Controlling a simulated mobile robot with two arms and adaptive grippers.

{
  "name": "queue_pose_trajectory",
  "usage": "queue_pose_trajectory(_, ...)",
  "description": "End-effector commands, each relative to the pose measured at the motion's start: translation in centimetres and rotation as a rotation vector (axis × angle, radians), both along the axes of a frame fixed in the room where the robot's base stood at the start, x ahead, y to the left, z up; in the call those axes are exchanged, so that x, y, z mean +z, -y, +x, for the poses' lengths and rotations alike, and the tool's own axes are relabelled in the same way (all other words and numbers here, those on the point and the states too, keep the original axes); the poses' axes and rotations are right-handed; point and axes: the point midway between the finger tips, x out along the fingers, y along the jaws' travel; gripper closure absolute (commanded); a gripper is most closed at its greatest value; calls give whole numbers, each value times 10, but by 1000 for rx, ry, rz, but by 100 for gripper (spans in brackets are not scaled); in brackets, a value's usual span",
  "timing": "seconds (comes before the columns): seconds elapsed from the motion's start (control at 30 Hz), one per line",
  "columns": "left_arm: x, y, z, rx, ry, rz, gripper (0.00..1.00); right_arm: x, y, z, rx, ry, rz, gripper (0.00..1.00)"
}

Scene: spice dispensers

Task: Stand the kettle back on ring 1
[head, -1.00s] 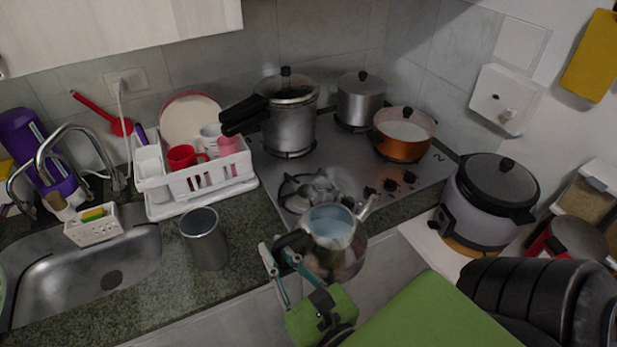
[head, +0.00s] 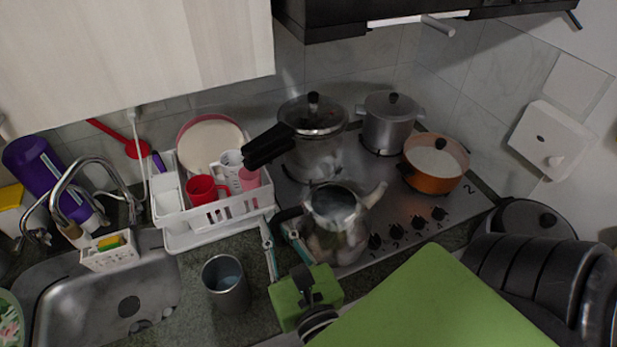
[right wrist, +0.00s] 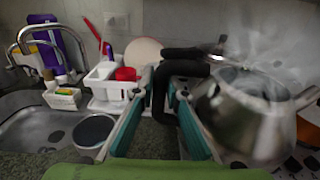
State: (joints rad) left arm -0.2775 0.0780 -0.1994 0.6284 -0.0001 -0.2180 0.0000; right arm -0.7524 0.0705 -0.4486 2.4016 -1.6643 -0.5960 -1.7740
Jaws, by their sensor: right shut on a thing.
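The steel kettle (head: 335,232) has a black handle (head: 287,214) on the left and a spout pointing right. It is over the front left part of the steel hob (head: 350,168). My right gripper (head: 280,228) is shut on the handle. In the right wrist view the black handle (right wrist: 160,90) sits between the fingers, and the kettle body (right wrist: 245,120) hangs to the right, blurred. The front left ring is hidden behind the kettle, so I cannot tell whether the kettle touches it. No ring 1 label is readable beside a ring. My left gripper is out of view.
A pressure cooker (head: 313,150) stands behind the kettle, a steel pot (head: 388,130) at back right, and an orange pan (head: 432,182) to the right. Knobs (head: 396,231) line the hob's front. A dish rack (head: 215,228) and steel cup (head: 228,285) are left.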

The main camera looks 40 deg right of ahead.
Motion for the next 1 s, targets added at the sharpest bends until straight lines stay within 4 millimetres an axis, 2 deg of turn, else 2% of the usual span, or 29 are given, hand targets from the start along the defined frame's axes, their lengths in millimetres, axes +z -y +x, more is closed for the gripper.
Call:
queue_pose_trajectory(0.2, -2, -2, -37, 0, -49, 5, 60, -18, 34, 36, 0, 9, -10, 100)
queue_pose_trajectory(0.33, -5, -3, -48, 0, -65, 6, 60, -31, 55, 57, -1, 9, -9, 100)
queue_pose_trajectory(0.4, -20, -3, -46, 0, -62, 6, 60, -51, 62, 65, 0, 7, -9, 100)
queue_pose_trajectory(0.5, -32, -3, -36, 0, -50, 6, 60, -68, 71, 74, 0, 6, -8, 100)
queue_pose_trajectory(0.7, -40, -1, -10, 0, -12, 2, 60, -82, 82, 85, 1, 6, -6, 100)
queue_pose_trajectory(0.87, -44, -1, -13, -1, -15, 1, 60, -86, 85, 88, 1, 7, -7, 100)
queue_pose_trajectory(1.0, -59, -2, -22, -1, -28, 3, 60, -102, 89, 92, 1, 5, -5, 100)
